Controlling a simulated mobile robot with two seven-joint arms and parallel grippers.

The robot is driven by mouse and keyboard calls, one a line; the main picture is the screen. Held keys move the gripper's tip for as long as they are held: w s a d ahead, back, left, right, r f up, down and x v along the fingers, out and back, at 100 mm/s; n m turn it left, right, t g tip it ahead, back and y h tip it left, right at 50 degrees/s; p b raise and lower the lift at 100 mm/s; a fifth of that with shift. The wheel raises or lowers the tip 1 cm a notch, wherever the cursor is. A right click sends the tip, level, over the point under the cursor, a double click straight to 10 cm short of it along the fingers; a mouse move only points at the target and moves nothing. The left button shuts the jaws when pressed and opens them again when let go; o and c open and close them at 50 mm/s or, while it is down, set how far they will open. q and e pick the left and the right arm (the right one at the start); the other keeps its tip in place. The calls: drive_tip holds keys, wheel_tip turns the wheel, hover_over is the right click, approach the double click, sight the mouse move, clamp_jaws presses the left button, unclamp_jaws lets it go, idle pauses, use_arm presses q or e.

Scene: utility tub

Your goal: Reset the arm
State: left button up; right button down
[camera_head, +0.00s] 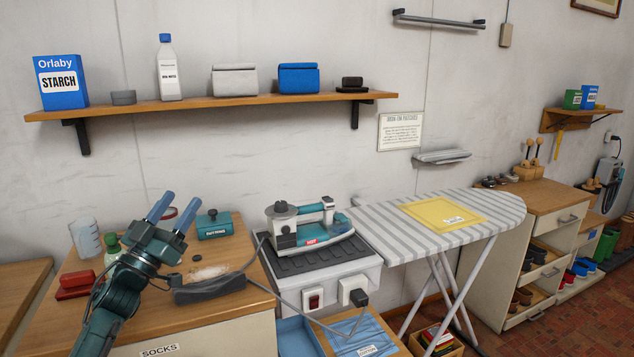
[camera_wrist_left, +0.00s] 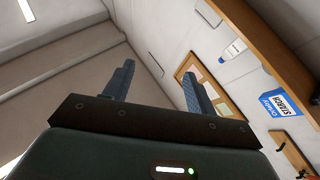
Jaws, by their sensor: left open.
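My left gripper (camera_head: 172,212) is raised above the wooden cabinet top at the lower left of the head view, pointing up toward the wall. Its two blue fingers are apart with nothing between them. In the left wrist view the open fingers (camera_wrist_left: 156,90) point toward the upper wall and ceiling, also empty. My left arm comes in from the bottom left of the head view. My right gripper is in neither view.
A wall shelf (camera_head: 230,102) holds a starch box (camera_head: 60,84), a bottle and small cases. A teal iron (camera_head: 315,226) rests on its station, right of the gripper. A striped ironing board (camera_head: 380,228) carries a yellow cloth. A measuring cup (camera_head: 86,238) stands left of the gripper.

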use_arm(q)
drive_tip(key=w+a+f+n+g+y, duration=0.35)
drive_tip(key=a+f+g+y, duration=0.25)
drive_tip(key=a+f+y, duration=0.45)
drive_tip(key=s+d+f+m+g, duration=0.1)
drive_tip(key=s+d+f, duration=0.35)
drive_tip(key=f, duration=0.25)
drive_tip(key=s+d+f+m, duration=0.1)
drive_tip(key=s+d+f, duration=0.2)
drive_tip(key=d+f, duration=0.35)
drive_tip(key=s+d+f+g+h, duration=0.1)
drive_tip(key=s+d+f, duration=0.3)
drive_tip(key=s, duration=0.6)
drive_tip(key=s+d+f+g+h, duration=0.1)
drive_tip(key=s+d+f, duration=0.3)
drive_tip(key=s, duration=0.6)
drive_tip(key=s+d+f+g+h, duration=0.2)
drive_tip(key=s+d+f, duration=0.2)
drive_tip(key=s, duration=0.7)
wheel_tip(320, 180, down, 2)
drive_tip(key=shift+f+n+g, duration=0.1)
drive_tip(key=shift+n+g, duration=0.25)
drive_tip(key=shift+g, duration=0.05)
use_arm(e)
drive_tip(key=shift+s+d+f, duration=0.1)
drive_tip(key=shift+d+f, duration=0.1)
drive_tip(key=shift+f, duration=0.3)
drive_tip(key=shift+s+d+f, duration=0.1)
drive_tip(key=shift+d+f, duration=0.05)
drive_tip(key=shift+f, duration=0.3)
